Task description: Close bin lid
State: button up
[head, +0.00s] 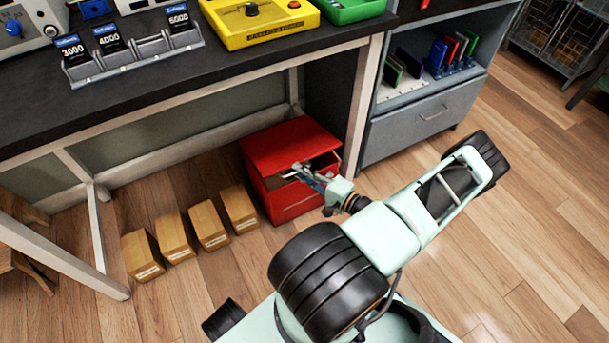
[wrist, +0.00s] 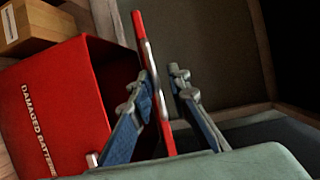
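The red bin (head: 296,200) stands on the floor under the workbench. Its red lid (head: 288,143) is raised at the front, with a dark gap below it. In the wrist view the bin (wrist: 50,110) has white lettering starting "DAMAGED BATTER", and its dark inside shows. The lid (wrist: 144,45) is seen nearly edge-on there, with a grey metal strip along it. My gripper (wrist: 160,82) has its fingers apart, one on each side of the lid. The left finger is close to or touching the lid; a gap shows at the right finger. In the head view my gripper (head: 302,172) is at the bin's front opening.
Several cardboard boxes (head: 207,224) stand in a row left of the bin. A bench leg (head: 362,108) and a grey cabinet (head: 421,123) are to its right. The workbench top (head: 130,85) overhangs behind. Wooden floor (head: 500,240) is clear at the right.

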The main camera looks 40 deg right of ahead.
jog(key=s+d+f, duration=0.3)
jog(key=s+f, duration=0.3)
jog(key=f, duration=0.4)
jog(key=shift+s+d, duration=0.15)
jog(key=shift+s, duration=0.05)
dwell(0.7)
dwell(0.4)
